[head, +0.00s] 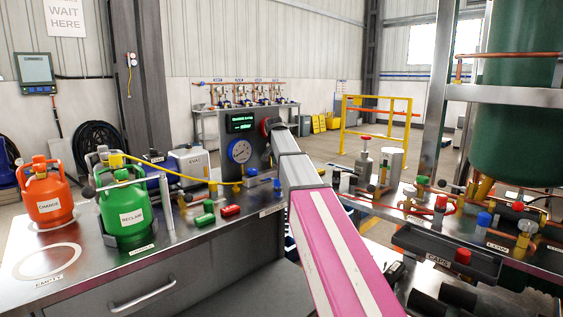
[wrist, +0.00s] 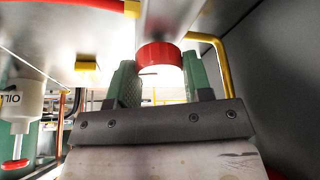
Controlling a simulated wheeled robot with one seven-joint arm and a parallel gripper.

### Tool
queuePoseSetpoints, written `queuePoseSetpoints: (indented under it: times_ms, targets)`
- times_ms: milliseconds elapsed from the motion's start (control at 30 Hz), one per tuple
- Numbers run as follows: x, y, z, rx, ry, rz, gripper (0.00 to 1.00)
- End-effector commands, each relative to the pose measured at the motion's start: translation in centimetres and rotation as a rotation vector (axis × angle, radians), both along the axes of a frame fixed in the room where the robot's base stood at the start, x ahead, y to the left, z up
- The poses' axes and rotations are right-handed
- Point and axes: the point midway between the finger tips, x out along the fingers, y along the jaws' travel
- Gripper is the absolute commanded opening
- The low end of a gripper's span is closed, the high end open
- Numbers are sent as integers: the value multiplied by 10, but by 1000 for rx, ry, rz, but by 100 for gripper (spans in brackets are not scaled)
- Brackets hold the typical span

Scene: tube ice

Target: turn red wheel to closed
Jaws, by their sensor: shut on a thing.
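The red wheel (head: 266,125) sits on the dark upright panel (head: 238,160), to the right of the blue-rimmed gauge and the green-lettered display. My gripper is at the end of my arm, which covers much of it and part of the wheel in the head view. In the wrist view, my gripper (wrist: 158,78) has its two green fingers on either side of the round red wheel (wrist: 158,54), and it is shut on it. Any open or closed marking on the wheel is hidden, and the display text is too small to read surely.
A blue gauge (head: 240,151) is close left of the wheel. A yellow pipe (wrist: 222,60) runs close to one finger in the wrist view. Green RECLAIM (head: 126,212) and orange CHARGE (head: 47,200) cylinders stand on the left bench. Pipework and valves crowd the right bench.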

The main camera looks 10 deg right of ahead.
Motion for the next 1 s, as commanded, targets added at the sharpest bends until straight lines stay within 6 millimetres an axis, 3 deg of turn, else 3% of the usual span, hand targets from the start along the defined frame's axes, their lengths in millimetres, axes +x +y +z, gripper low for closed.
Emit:
queuePoseSetpoints:
  times_ms: [400,967,1000]
  targets:
    - [1,0,0,1,0,-203,22]
    - [0,0,0,2,0,-236,22]
    - [0,0,0,2,0,-236,49]
